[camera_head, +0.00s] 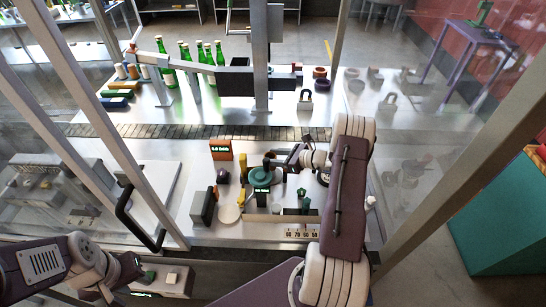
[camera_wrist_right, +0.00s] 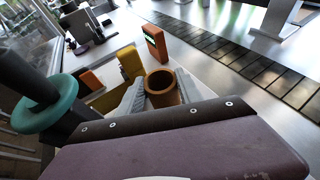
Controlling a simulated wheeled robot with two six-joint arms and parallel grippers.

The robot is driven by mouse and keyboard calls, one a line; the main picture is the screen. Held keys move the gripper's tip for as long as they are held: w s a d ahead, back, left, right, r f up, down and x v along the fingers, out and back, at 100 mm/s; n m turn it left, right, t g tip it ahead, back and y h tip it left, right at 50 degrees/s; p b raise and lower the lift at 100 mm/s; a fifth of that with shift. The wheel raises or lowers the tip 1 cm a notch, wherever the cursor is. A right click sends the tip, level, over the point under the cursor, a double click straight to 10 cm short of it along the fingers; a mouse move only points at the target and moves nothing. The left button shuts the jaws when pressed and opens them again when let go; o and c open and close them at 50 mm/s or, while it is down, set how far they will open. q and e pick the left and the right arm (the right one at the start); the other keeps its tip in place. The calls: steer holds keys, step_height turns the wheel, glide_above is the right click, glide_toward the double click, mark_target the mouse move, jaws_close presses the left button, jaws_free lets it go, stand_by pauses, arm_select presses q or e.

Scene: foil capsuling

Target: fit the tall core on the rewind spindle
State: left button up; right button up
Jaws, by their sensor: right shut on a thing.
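In the right wrist view, a brown hollow core (camera_wrist_right: 161,82) stands between the two grey fingers of my right gripper (camera_wrist_right: 160,92), which is shut on it. Its open top faces the camera; its lower part is hidden, so I cannot tell its height. In the head view, my right gripper (camera_head: 277,163) is above the work table, just behind a green-topped post (camera_head: 261,180). In the right wrist view that dark post carries a teal ring (camera_wrist_right: 52,108). I cannot tell whether this is the rewind spindle. My left gripper (camera_head: 127,283) is low at the left, its fingers unclear.
An orange box with a lit display (camera_head: 221,149) and a yellow piece (camera_head: 243,169) stand near the green-topped post. A slatted conveyor (camera_head: 200,131) runs behind. Green bottles (camera_head: 220,53) stand further back. Frame posts and clear panels border the table. A black door handle (camera_head: 137,215) is left.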

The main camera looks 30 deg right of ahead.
steer(key=shift+s+d+f, duration=0.1)
steer(key=shift+d+f, duration=0.05)
steer(key=shift+d, duration=0.05)
stand_by(0.3)
steer(key=shift+b, duration=0.4)
steer(key=shift+f, duration=0.2)
steer(key=shift+f+b, duration=1)
steer(key=shift+b, duration=0.05)
steer(key=shift+f+b, duration=0.7)
